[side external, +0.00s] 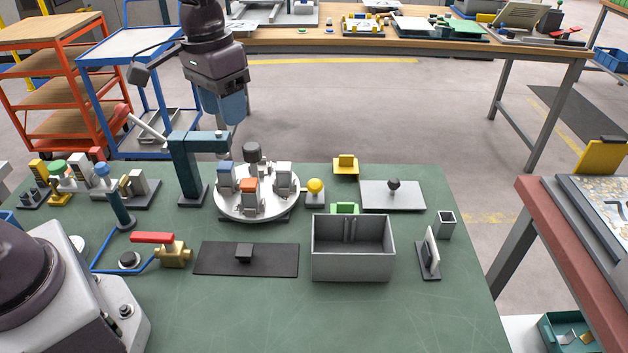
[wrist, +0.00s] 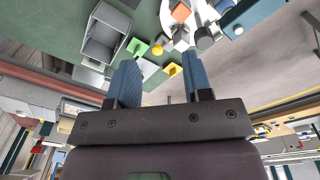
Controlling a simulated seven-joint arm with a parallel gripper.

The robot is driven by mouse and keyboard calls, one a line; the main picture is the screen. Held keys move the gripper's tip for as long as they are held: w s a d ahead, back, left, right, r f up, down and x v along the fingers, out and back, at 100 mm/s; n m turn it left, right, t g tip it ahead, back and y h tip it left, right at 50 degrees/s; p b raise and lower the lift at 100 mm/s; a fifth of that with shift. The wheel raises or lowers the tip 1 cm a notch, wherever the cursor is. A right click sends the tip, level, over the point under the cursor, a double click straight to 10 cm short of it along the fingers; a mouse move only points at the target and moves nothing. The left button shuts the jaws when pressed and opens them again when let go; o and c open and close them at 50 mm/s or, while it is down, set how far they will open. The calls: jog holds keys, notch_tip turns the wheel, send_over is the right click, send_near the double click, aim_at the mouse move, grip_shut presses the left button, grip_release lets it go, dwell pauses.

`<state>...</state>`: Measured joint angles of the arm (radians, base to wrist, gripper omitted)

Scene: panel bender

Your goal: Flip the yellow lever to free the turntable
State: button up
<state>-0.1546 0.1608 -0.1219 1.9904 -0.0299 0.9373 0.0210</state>
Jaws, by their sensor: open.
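The yellow lever shows as a round yellow knob (side external: 315,186) on a small grey base, at the right edge of the turntable. The round white turntable (side external: 231,207) carries several grey blocks, one with a blue top and one with an orange top. My gripper (side external: 229,122) is raised above and behind the turntable, apart from the lever. In the wrist view my gripper (wrist: 162,62) has its two blue fingers apart with nothing between them. The yellow knob (wrist: 157,50) shows beyond the fingertips, and part of the turntable (wrist: 168,18) is at the top edge.
A dark teal post with an arm (side external: 187,170) stands close left of the turntable. A grey bin (side external: 352,262), a green block (side external: 344,208) and a yellow block (side external: 345,169) are to the right. A red-handled valve (side external: 172,254) is at front left. The front right of the green table is clear.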

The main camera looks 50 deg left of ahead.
jog(key=g+h, duration=0.1)
jog(key=h, duration=0.1)
send_over(313, 179)
jog(key=s+a, duration=0.3)
jog(key=a+x, duration=0.2)
jog(key=x, duration=0.8)
jog(key=w, duration=0.4)
jog(key=x, duration=1.2)
jog(key=shift+d+f, duration=0.2)
jog(key=shift+d, duration=0.1)
jog(key=shift+c, duration=0.3)
grip_shut()
